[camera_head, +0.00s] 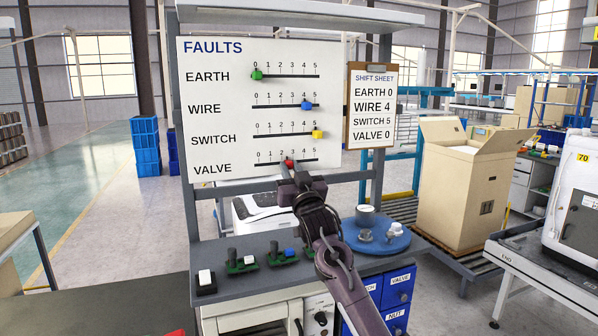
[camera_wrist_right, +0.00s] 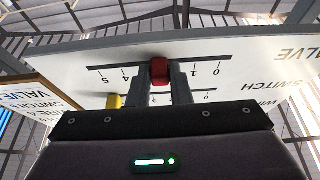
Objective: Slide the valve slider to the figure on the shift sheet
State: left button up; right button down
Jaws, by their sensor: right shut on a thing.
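The white FAULTS board (camera_head: 215,110) carries several slider rows. The red valve slider (camera_head: 289,163) is on the bottom row, around 2 to 3 on its 0–5 scale; it also shows in the right wrist view (camera_wrist_right: 160,69). My right gripper (camera_head: 289,170) is shut on this slider, one finger on each side in the wrist view. The shift sheet (camera_head: 371,107) on a clipboard right of the board reads EARTH 0, WIRE 4, SWITCH 5, VALVE 0. My left gripper is not in view.
The green earth slider (camera_head: 257,74) is at 0, the blue wire slider (camera_head: 306,105) near 4, the yellow switch slider (camera_head: 318,134) near 5. A blue round tray (camera_head: 398,243) with grey parts and several green-based switches stand on the bench below. An open cardboard box (camera_head: 455,200) stands right.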

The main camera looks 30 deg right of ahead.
jog(key=a, duration=0.2)
jog(key=w+a, duration=0.1)
jog(key=a, duration=0.4)
jog(key=shift+w+a+b, duration=0.2)
jog(key=shift+w+b, duration=0.15)
jog(key=shift+w, duration=0.05)
jog(key=shift+d, duration=0.15)
jog(key=c, duration=1.3)
grip_release()
jog(key=shift+a, duration=0.3)
jog(key=shift+d, duration=0.1)
jog(key=shift+s+f, duration=0.1)
jog(key=b, duration=0.4)
send_near(257, 164)
jog(key=s, duration=0.2)
jog(key=shift+w+a+f, duration=0.15)
jog(key=shift+a+f, duration=0.1)
